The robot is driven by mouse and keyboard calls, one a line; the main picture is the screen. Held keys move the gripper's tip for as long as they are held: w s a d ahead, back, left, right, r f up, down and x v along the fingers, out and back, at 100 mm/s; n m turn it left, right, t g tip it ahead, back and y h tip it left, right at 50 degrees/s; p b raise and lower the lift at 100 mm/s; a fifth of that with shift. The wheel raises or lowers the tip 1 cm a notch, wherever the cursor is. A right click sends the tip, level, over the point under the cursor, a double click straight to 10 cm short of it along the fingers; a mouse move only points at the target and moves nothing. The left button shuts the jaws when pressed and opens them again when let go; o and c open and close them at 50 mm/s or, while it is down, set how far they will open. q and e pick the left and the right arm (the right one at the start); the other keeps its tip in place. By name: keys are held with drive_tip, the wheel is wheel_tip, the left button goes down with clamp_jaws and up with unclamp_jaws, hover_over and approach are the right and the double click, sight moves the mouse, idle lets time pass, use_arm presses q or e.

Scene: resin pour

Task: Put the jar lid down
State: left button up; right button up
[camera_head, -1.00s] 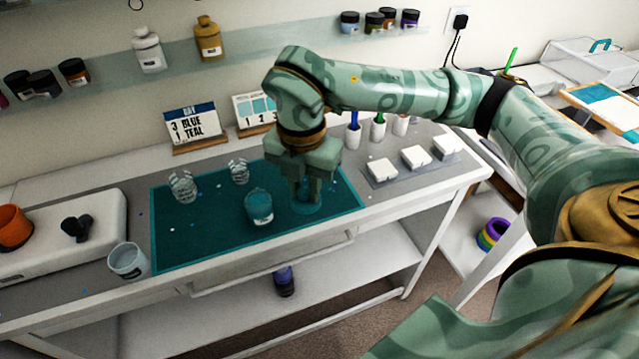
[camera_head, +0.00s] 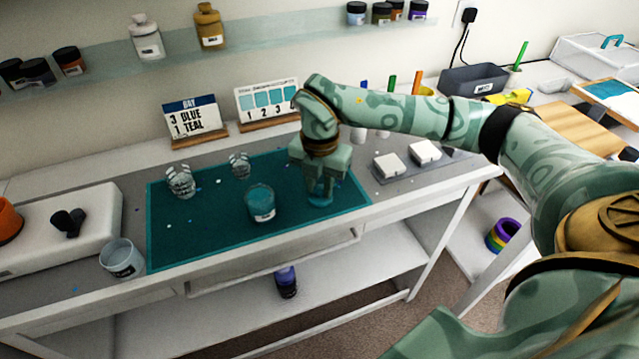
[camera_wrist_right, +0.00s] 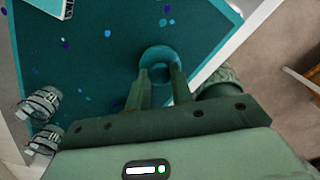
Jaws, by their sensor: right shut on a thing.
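The jar lid is a small teal disc (camera_head: 320,202) under my right gripper, near the right end of the teal mat (camera_head: 200,238). My right gripper (camera_head: 320,193) points down and is shut on the lid. In the right wrist view the lid (camera_wrist_right: 158,52) shows as a round teal shape at the fingertips (camera_wrist_right: 160,82). I cannot tell whether the lid touches the mat. A clear cup with teal contents and a label (camera_head: 260,204) stands on the mat left of the gripper. My left gripper is not in view.
Two clear ribbed cups (camera_head: 181,183) (camera_head: 240,166) stand at the back left of the mat. An empty cup (camera_head: 122,259) stands off its left front corner. White blocks (camera_head: 390,166) sit on a grey tray to the right. Signs (camera_head: 195,119) stand behind. The front middle of the mat is clear.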

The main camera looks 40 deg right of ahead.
sight(320, 189)
drive_tip(key=o, duration=0.9)
drive_tip(key=shift+f, duration=0.1)
drive_tip(key=shift+o, duration=0.2)
wheel_tip(320, 189, up, 12)
drive_tip(key=p, duration=0.3)
